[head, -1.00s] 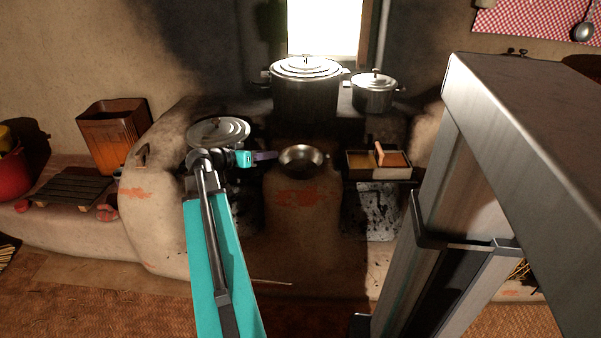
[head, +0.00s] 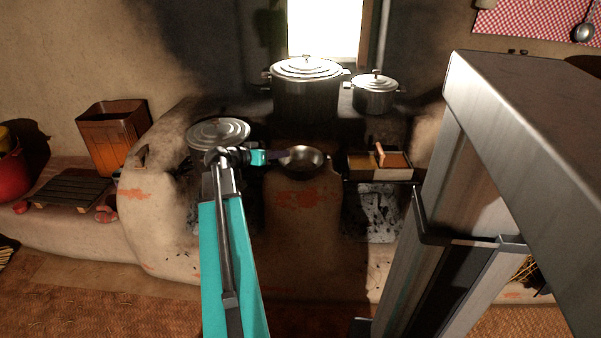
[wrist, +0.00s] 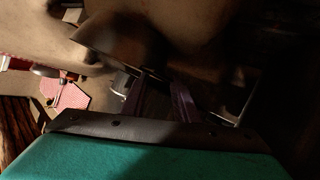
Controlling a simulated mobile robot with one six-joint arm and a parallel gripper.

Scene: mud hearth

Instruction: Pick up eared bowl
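The eared bowl is most likely the shallow metal bowl (head: 303,158) on the middle of the mud hearth. It sits upright in the head view. My gripper (head: 284,156) reaches in from the left, with its dark purple fingers at the bowl's left edge. I cannot tell whether they touch it. In the wrist view my gripper (wrist: 160,82) shows two fingers with a gap between them and nothing clearly held. A dark brown rounded shape just beyond the tips there may be the bowl, but shadow hides its outline.
A lidded pan (head: 218,133) stands to the left, close behind my arm. A large lidded pot (head: 306,90) and a smaller pot (head: 374,95) stand behind the bowl. A divided box (head: 379,174) is to the right. A brown bin (head: 112,135) stands far left.

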